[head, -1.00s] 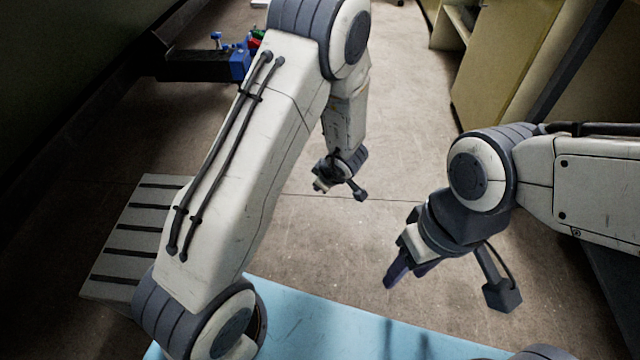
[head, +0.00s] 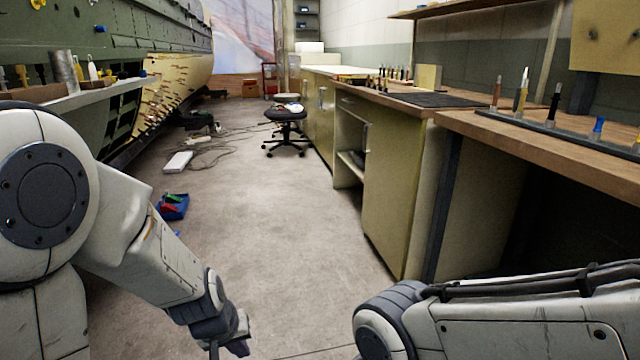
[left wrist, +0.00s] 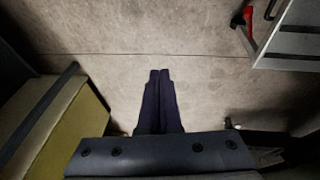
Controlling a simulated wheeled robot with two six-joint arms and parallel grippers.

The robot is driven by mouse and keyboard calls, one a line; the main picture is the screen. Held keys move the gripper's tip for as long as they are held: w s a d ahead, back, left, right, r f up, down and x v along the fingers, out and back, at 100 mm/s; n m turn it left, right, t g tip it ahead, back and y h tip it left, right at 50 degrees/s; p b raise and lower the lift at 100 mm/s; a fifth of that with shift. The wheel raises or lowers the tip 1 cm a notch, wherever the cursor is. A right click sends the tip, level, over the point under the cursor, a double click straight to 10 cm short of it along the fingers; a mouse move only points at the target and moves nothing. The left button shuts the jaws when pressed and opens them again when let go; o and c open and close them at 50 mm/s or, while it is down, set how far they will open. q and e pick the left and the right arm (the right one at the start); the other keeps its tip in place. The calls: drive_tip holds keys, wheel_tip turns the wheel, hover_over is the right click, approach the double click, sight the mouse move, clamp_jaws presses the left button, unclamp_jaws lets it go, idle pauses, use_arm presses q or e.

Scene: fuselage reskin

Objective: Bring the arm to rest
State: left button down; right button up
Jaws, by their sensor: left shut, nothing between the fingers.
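My left gripper (head: 238,346) hangs low at the bottom of the head view, with only part of it inside the picture. In the left wrist view its two dark fingers (left wrist: 160,74) lie together, shut, with nothing between them. They are over bare concrete floor (left wrist: 115,45) and touch nothing that I can see. My left arm bends down from the left edge of the head view. Part of my right arm shows at the lower right, but its gripper is outside the picture.
A long workbench (head: 400,215) with tools on top runs along the right. The green fuselage (head: 130,40) stands at the left. A blue bin (head: 172,207) with red and green items sits on the floor. A black stool (head: 286,115) and cables are farther back. The middle floor is clear.

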use_arm(q)
drive_tip(key=s+a+r+m+g+y, duration=0.1)
drive_tip(key=s+a+r+m, duration=0.1)
drive_tip(key=s+a+m, duration=0.3)
drive_tip(key=s+d+r+m+g+h+p, duration=0.1)
drive_tip(key=s+d+r+m+g+p, duration=0.35)
drive_tip(key=s+d+r, duration=0.95)
wheel_tip(320, 180, up, 34)
drive_tip(key=d+t+p, duration=0.1)
drive_tip(key=t+p, duration=0.1)
drive_tip(key=p, duration=3.6)
drive_tip(key=shift+s+d+r+m, duration=0.15)
drive_tip(key=shift+s+d+m, duration=0.15)
drive_tip(key=shift+m, duration=0.15)
